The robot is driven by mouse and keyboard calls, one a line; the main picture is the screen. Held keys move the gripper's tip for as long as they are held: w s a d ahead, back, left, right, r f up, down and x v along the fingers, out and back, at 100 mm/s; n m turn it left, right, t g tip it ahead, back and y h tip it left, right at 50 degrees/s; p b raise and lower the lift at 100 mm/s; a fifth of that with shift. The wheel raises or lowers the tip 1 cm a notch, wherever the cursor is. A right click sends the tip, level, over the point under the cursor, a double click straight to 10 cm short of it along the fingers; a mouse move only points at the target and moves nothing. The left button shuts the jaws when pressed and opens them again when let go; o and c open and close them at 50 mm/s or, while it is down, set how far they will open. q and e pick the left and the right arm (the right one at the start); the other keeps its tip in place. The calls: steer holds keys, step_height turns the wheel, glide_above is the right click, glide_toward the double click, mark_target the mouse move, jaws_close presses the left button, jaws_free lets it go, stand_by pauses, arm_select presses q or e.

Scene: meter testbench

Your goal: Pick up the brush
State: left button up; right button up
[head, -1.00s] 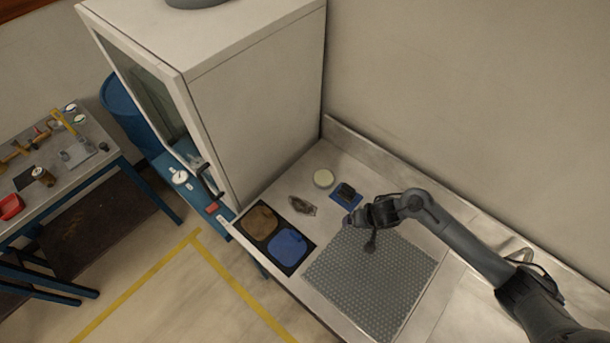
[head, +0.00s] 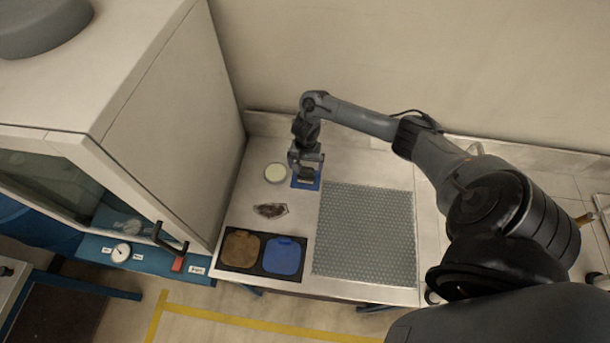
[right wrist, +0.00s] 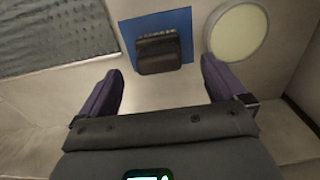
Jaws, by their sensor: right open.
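The brush appears to be the small dark block (right wrist: 158,53) lying on a blue mat (right wrist: 181,23) in the right wrist view, with a rough strip along its far edge. In the head view the blue mat (head: 299,185) shows beneath my right gripper, which mostly hides the dark block. My right gripper (head: 306,172) points down over the mat. In the right wrist view its two purple fingers (right wrist: 161,72) are spread apart with nothing between their tips. The block lies ahead of them, within the width of the gap. My left gripper is not in view.
A round pale dish (head: 275,173) stands just left of the blue mat. A dark brown item (head: 270,210) lies nearer the front. A black tray (head: 263,236) holds brown and blue pads. A grey textured mat (head: 365,235) lies right. A white cabinet (head: 175,120) stands left.

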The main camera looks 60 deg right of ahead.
mark_target(306, 169)
steer(key=shift+s+a+f+b, duration=0.1)
steer(key=shift+f+b, duration=0.25)
steer(key=shift+f, duration=2.45)
steer(key=c, duration=1.2)
steer(key=shift+o, duration=0.2)
steer(key=shift+r, duration=0.1)
steer(key=shift+r, duration=0.5)
steer(key=r, duration=0.2)
steer(key=r+p, duration=0.1)
steer(key=shift+s+d+r, duration=0.2)
steer(key=shift+s+d, duration=0.15)
steer(key=s+d+r, duration=0.6)
steer(key=s+d, duration=0.1)
steer(key=shift+s+d+r, duration=0.2)
steer(key=shift+s+d, duration=0.05)
